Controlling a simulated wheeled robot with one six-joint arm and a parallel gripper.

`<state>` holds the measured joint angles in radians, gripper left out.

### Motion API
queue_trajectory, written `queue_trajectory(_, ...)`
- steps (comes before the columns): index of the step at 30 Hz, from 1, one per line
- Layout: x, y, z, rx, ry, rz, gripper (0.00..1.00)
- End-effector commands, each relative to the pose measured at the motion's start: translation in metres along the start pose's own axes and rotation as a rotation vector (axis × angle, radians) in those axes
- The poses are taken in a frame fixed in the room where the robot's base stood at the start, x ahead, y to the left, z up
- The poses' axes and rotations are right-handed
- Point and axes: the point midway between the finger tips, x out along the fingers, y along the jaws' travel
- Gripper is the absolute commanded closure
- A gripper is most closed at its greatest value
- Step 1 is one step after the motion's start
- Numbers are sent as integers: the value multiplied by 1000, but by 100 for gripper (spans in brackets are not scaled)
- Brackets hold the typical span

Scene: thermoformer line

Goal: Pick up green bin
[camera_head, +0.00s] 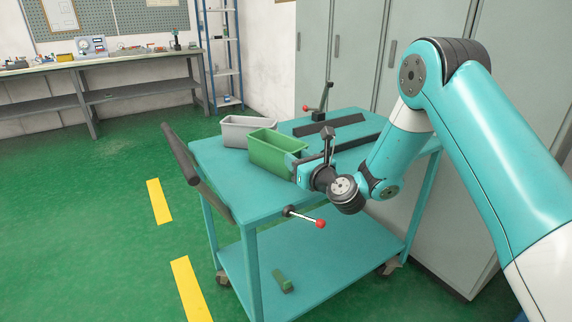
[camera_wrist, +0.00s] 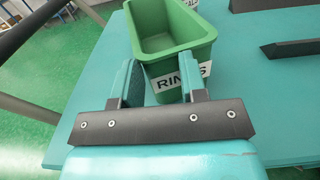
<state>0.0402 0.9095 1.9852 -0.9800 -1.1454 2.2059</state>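The green bin (camera_head: 277,152) stands upright on the teal cart top, open side up. In the wrist view the green bin (camera_wrist: 178,52) is just ahead, with a white label, partly covered, on its near wall. My gripper (camera_wrist: 160,80) is open, its two teal fingers apart with nothing clamped. The left finger is beside the bin's near left corner, and the right finger overlaps the label in the picture. I cannot tell whether either finger touches the bin. In the head view my gripper (camera_head: 299,168) is at the bin's right end.
A grey bin (camera_head: 247,129) stands beside the green one on the cart (camera_head: 225,176). Dark bars (camera_head: 333,125) lie on the cart behind. A red-knobbed lever (camera_head: 320,223) sticks out at the front. Grey cabinets (camera_head: 352,60) stand close behind; open floor lies left.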

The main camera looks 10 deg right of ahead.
Motion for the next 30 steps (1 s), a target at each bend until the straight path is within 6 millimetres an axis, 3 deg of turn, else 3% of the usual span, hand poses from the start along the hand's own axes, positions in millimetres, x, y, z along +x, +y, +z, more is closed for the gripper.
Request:
queue_trajectory(1,0,0,0,0,0,1,76)
queue_trajectory(4,0,1,0,0,0,2,99)
queue_trajectory(11,1,2,0,0,0,4,98)
queue_trajectory(24,1,3,0,-1,0,5,0)
queue_trajectory(30,1,3,0,-1,0,5,0)
